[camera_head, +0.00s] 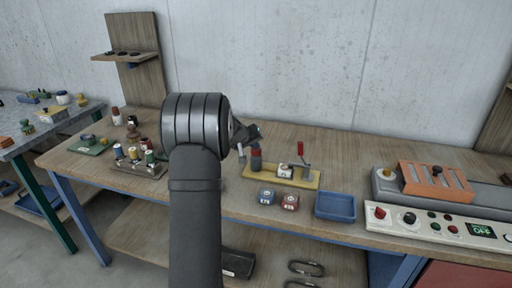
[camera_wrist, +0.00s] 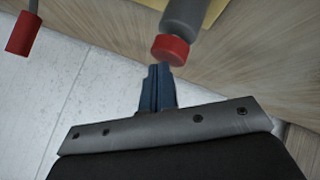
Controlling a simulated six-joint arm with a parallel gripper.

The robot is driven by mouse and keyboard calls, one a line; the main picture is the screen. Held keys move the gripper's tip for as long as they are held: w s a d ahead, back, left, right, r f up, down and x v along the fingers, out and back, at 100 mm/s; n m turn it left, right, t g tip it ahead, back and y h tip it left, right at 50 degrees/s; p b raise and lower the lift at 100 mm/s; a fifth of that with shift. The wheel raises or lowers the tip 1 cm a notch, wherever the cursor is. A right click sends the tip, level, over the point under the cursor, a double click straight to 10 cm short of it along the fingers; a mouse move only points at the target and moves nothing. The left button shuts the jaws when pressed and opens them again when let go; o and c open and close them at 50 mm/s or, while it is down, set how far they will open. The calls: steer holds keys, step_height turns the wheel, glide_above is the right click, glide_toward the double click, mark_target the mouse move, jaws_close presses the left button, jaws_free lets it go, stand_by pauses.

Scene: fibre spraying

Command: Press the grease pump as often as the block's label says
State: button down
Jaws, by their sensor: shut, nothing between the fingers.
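On a yellow board (camera_head: 305,183) on the wooden bench stands a dark grey cylinder with a red cap (camera_head: 256,153), which looks like the grease pump. The red cap also shows in the wrist view (camera_wrist: 170,50). A white-topped block (camera_head: 285,171) sits on the board beside it; its label is too small to read. A lever with a red handle (camera_head: 301,148) stands to the right, and the handle shows in the wrist view (camera_wrist: 21,34). My gripper (camera_head: 254,131) is shut and empty, its blue fingertips (camera_wrist: 159,70) close to the red cap; whether they touch, I cannot tell.
A control panel (camera_head: 440,224) and an orange slotted part (camera_head: 436,182) are at right. Spools (camera_head: 134,154) stand at left.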

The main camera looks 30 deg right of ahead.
mark_target(255, 150)
steer(key=shift+f, duration=0.35)
steer(key=shift+r, duration=0.1)
stand_by(0.3)
steer(key=shift+r, duration=1.55)
steer(key=shift+r, duration=2.5)
step_height(255, 150, up, 4)
steer(key=shift+f, duration=0.1)
